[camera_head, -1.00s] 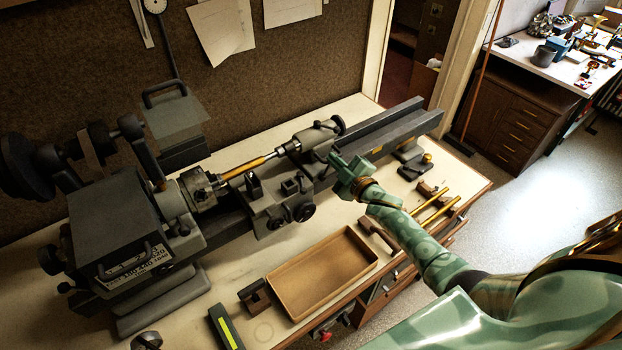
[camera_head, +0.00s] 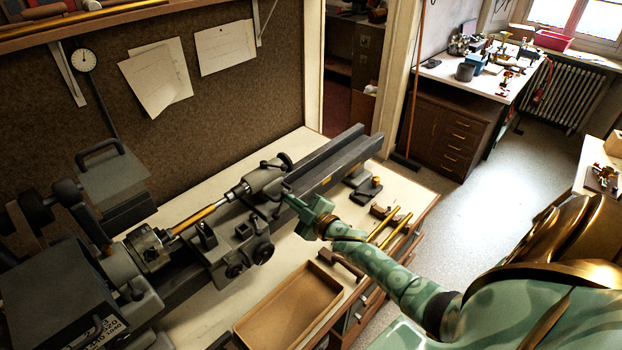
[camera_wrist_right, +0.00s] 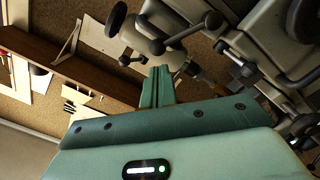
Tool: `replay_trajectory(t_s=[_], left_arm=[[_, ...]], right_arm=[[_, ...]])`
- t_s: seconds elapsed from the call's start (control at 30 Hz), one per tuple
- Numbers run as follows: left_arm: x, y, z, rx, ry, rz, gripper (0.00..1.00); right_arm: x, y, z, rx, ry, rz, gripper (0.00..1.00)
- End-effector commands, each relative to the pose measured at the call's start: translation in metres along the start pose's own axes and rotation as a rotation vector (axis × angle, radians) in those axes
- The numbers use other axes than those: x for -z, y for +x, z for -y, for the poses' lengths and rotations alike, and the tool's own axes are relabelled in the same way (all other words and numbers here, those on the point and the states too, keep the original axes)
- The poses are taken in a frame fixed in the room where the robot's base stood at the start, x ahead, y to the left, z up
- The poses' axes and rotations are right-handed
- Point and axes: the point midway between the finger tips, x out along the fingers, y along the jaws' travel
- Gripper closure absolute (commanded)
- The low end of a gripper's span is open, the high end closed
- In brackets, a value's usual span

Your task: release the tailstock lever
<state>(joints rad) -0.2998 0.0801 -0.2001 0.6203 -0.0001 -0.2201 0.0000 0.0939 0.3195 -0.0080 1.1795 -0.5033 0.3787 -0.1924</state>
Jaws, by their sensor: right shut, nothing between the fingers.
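The grey tailstock (camera_head: 264,180) sits on the lathe bed, at the right end of a brass tube (camera_head: 195,220). A small dark lever (camera_head: 268,165) shows on its top in the head view. In the wrist view, a dark lever with ball ends (camera_wrist_right: 185,36) lies just beyond my fingertips. My right gripper (camera_head: 288,198) is at the tailstock's near side. Its fingers (camera_wrist_right: 158,72) are shut together with nothing between them. Whether they touch the tailstock or lever, I cannot tell. My left gripper is out of view.
The lathe carriage with handwheels (camera_head: 235,250) stands left of my right gripper. An empty wooden tray (camera_head: 290,308) lies in front on the bench. Brass rods (camera_head: 390,227) and a small dark block (camera_head: 365,187) lie to the right. The headstock (camera_head: 60,290) is at left.

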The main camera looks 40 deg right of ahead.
Motion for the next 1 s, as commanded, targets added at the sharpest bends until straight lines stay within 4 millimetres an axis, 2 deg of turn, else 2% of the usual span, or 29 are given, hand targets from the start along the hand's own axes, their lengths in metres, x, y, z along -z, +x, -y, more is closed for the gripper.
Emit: replay_trajectory(t_s=[0.3,0.5,0.7,1.0], left_arm=[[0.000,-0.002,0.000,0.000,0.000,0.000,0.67],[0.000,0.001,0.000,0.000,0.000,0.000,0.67],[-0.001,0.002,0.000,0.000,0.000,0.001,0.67],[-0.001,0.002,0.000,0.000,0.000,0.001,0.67]], right_arm=[[-0.001,-0.079,0.001,0.002,0.000,0.001,1.00],[0.000,-0.117,0.001,0.002,0.001,0.001,1.00],[0.000,-0.136,0.000,0.000,0.002,-0.001,1.00],[0.001,-0.138,0.000,0.000,0.002,-0.001,1.00]])
